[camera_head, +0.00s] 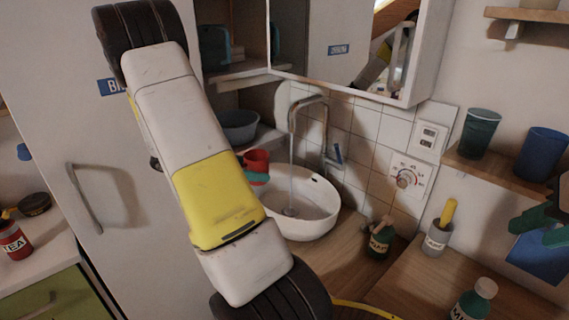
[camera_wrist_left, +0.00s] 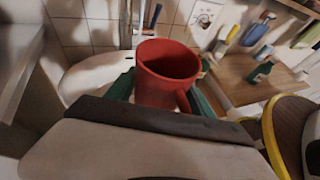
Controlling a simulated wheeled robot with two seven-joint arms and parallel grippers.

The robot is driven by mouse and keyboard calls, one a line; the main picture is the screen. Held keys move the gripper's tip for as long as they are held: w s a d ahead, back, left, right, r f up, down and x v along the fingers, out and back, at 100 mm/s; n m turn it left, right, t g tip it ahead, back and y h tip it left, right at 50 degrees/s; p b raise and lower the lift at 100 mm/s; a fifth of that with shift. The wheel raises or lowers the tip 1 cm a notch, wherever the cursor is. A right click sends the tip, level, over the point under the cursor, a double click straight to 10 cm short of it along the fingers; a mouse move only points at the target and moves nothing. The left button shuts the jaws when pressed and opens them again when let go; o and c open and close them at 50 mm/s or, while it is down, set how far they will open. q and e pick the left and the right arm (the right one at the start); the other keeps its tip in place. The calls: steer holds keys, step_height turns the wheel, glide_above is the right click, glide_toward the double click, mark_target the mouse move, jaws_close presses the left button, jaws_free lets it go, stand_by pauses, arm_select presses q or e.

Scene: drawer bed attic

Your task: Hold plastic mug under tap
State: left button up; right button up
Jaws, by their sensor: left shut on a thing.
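A red plastic mug (camera_head: 256,160) is left of the tap, at the basin's left rim in the head view. My left gripper (camera_head: 258,178) is shut on it; its green fingers show on both sides of the mug (camera_wrist_left: 168,75) in the left wrist view. The mug's open top faces up, its handle is toward the wrist camera, and it looks empty. The tap (camera_head: 308,100) arches over the white basin (camera_head: 318,222). A thin water stream falls into the basin, right of the mug. My right gripper (camera_head: 540,228) shows partly at the right edge, before something blue; its jaw state is unclear.
A grey bowl (camera_head: 238,125) stands on the shelf behind the mug. A mirror cabinet (camera_head: 425,75) hangs above the tap. Cups stand on a shelf (camera_head: 500,165) at the right.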

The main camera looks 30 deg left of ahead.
arm_select(q)
steer(key=w+d, duration=0.2)
steer(key=w, duration=0.5)
stand_by(0.3)
stand_by(0.4)
steer(key=w+d, duration=0.1)
steer(key=w, duration=0.5)
steer(key=shift+d, duration=0.3)
stand_by(2.0)
steer(key=s+a, duration=0.1)
steer(key=s, duration=0.5)
steer(key=shift+a, duration=0.35)
steer(key=shift+s+a+r, duration=0.15)
steer(key=shift+s+a, duration=0.2)
steer(key=shift+s, duration=0.85)
steer(key=shift+s+a+r, duration=0.2)
steer(key=shift+s+a, duration=0.15)
steer(key=shift+s, duration=0.85)
steer(key=shift+s+a+r, duration=0.15)
steer(key=shift+s+a, duration=0.2)
steer(key=shift+s, duration=0.85)
